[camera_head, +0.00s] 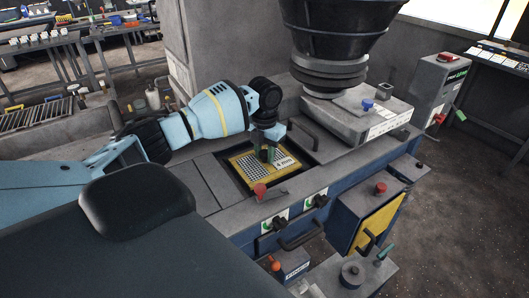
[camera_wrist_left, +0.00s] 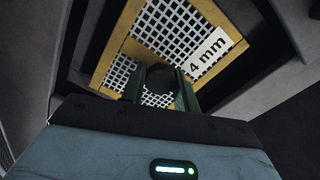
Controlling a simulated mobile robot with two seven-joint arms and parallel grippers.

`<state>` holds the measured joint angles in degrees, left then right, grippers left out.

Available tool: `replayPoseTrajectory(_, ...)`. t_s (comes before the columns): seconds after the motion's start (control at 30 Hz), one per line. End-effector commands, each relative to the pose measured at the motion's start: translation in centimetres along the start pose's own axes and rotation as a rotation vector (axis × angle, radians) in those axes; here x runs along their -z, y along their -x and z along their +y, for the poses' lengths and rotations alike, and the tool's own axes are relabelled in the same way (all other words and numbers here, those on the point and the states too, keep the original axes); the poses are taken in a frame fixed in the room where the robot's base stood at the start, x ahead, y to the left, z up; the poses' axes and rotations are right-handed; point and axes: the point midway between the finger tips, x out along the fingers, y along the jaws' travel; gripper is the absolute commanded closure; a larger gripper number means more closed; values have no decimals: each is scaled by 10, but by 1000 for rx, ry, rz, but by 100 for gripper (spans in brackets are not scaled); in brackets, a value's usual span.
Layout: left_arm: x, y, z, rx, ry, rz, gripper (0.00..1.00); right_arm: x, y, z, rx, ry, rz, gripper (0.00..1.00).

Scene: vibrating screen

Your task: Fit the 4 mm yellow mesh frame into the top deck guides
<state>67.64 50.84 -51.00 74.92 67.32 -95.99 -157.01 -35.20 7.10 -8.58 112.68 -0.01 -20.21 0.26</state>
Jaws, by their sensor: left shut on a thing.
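The yellow mesh frame (camera_head: 252,174) with its "4 mm" label lies within the dark rectangular opening of the top deck (camera_head: 228,172) in the head view. My right gripper is not in view.
A black hopper (camera_head: 333,40) hangs over the machine behind the opening. A red knob (camera_head: 260,190) stands at the opening's front edge. A black handle (camera_head: 302,134) is at the back right. A grey box with a blue knob (camera_head: 368,105) sits to the right.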

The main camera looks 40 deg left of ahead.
Motion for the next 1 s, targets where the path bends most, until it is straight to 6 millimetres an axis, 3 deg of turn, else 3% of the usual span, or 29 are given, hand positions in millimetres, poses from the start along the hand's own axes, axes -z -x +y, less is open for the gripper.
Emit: replayPoseTrajectory(1.0, 0, -22, 0, 1, 0, 0, 100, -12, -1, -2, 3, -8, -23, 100)
